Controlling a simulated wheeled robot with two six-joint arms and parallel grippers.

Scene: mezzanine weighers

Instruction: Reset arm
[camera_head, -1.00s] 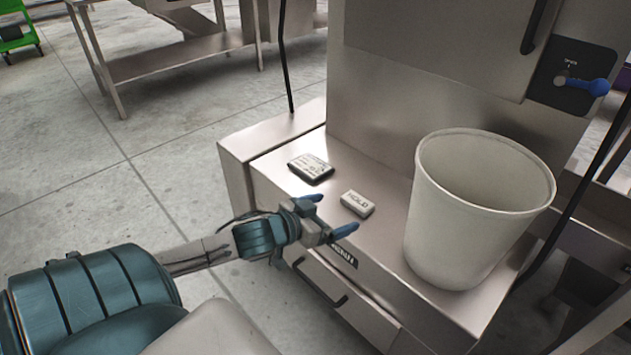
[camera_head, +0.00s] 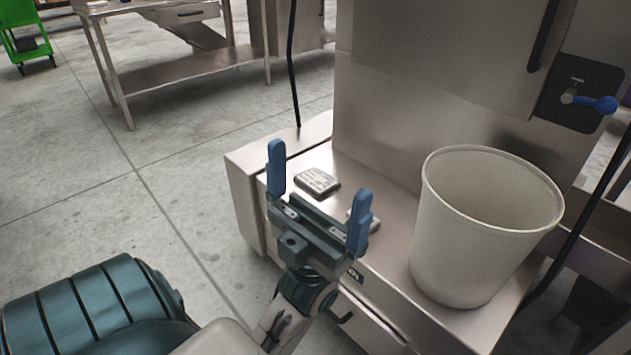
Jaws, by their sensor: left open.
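My left gripper (camera_head: 317,200) is open and empty, its blue fingers spread wide and pointing up in the picture. It shows in front of the metal ledge of the weighing machine (camera_head: 393,252). A small grey block with print (camera_head: 317,181) lies on the ledge behind the gap between the fingers. A second small light block (camera_head: 373,224) lies on the ledge, mostly hidden behind the right finger. My right gripper does not show.
A large white bucket (camera_head: 482,235) stands on the ledge at the right. A blue-handled lever (camera_head: 596,103) sticks out from the machine's front. A steel table (camera_head: 190,72) and a green cart (camera_head: 22,40) stand behind. The floor at left is clear.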

